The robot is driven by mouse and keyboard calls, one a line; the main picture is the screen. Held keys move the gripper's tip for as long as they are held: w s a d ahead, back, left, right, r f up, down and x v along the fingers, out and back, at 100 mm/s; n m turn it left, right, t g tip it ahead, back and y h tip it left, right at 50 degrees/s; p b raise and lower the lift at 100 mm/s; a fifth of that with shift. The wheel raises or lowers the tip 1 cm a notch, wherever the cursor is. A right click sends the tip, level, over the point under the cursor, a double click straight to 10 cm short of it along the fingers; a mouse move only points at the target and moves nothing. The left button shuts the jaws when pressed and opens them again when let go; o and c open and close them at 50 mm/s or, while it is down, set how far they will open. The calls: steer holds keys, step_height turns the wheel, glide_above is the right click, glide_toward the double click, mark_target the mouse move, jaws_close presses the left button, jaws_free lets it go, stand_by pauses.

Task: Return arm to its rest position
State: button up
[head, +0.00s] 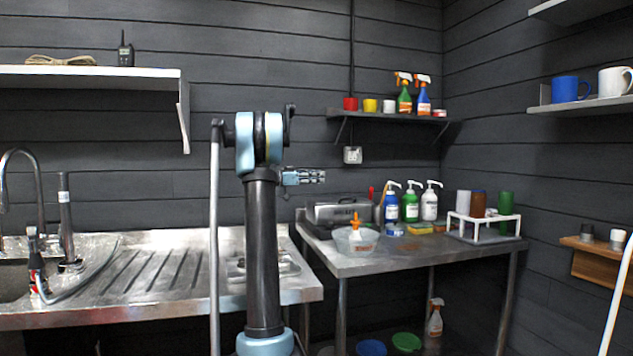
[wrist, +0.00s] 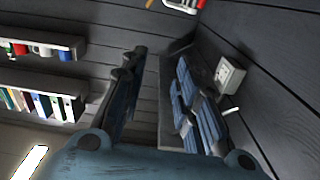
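My arm stands upright in the middle of the head view, black with light blue joints. My gripper (head: 317,176) sticks out to the right from behind the arm, above the gap between the sink counter and the steel table, and most of it is hidden. In the wrist view, its two fingers stand apart with nothing between them (wrist: 160,68). The grey plank wall shows beyond. No object is held.
The sink counter (head: 160,292) is on the left. The steel table (head: 385,262) on the right holds pump bottles (head: 410,205), a clear tub (head: 356,240) and a white rack (head: 484,236). A wall shelf (head: 385,115) with spray bottles hangs above. Air around my gripper looks clear.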

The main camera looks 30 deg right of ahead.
stand_by(0.3)
steer(key=s+a+f+n+t+y, duration=0.2)
steer(key=s+a+f+n+y, duration=0.7)
steer(key=s+a+f, duration=1)
steer(key=s+a+f+n+t+y, duration=0.3)
steer(key=s+a+f+n+y, duration=0.5)
steer(key=s+a+f, duration=1.1)
steer(key=s+a+n, duration=0.4)
steer(key=s+a, duration=0.1)
steer(key=shift+s+f+t+y, duration=0.2)
steer(key=shift+f+t+y, duration=0.1)
steer(key=shift+f+y, duration=0.1)
steer(key=shift+d, duration=0.1)
steer(key=shift+w+f, duration=0.15)
steer(key=shift+w, duration=0.3)
